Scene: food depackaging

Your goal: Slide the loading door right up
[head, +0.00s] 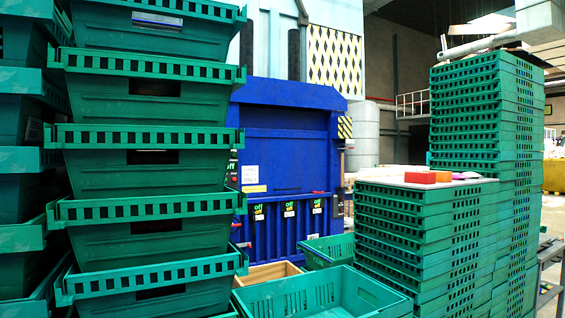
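A blue machine (286,95) stands in the middle distance, partly hidden on its left by stacked green crates. Its broad blue front panel (285,160) appears to be the loading door; it looks lowered, but I cannot tell for certain. Below it are several dark labels with green "off" lettering (289,209). White and yellow notices (250,174) are at the panel's left side. Neither of my grippers is in view.
Tall stacks of green crates stand close on the left (140,137) and on the right (415,225). Open green crates (325,292) and a wooden box (268,273) lie low between them, before the machine. Orange-red blocks (420,177) rest on the right stack.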

